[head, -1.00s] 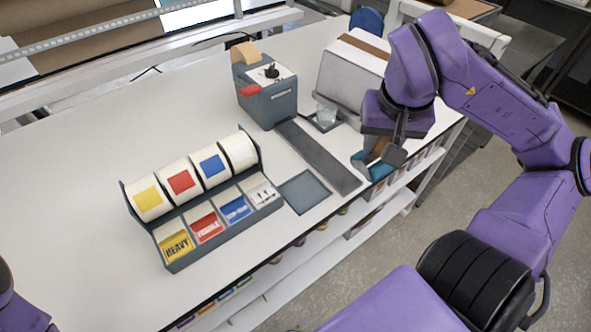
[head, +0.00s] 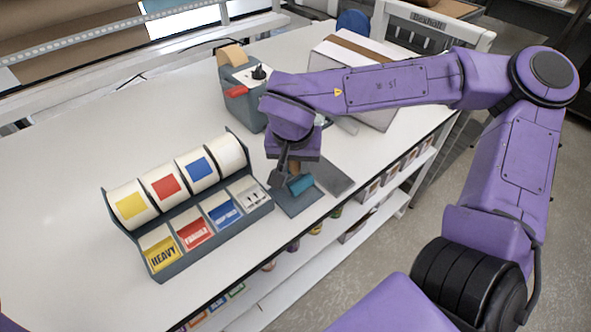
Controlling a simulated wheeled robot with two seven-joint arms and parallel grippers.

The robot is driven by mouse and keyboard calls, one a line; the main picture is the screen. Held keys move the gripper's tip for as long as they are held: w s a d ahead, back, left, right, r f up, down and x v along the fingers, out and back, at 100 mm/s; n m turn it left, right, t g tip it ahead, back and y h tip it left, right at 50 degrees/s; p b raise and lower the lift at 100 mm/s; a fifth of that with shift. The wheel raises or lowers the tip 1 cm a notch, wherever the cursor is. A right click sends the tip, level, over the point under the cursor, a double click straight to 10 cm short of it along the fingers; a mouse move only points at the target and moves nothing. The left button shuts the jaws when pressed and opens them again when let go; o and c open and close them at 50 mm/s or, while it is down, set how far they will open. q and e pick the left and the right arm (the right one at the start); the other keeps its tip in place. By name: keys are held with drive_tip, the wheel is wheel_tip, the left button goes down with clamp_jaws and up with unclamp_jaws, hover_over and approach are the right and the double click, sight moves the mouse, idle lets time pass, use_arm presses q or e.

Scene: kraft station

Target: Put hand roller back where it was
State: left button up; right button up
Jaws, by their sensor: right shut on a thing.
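The hand roller (head: 301,185), with a teal part showing, is in my right gripper (head: 287,178). The gripper is shut on it, and the fingers hide much of it. The roller is over the dark square pad (head: 292,207) near the table's front edge. I cannot tell whether it touches the pad. My left gripper is out of view.
A label dispenser (head: 180,235) with several coloured rolls stands left of the pad. Behind are a grey tape dispenser (head: 240,100) and a white box (head: 375,115). A dark strip (head: 333,178) lies right of the pad. The table's left side (head: 60,210) is clear.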

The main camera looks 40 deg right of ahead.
wheel_tip(320, 180, down, 3)
drive_tip(key=shift+s+r, duration=0.1)
drive_tip(key=shift+r, duration=0.05)
drive_tip(key=o, duration=0.9)
drive_tip(key=v, duration=1.2)
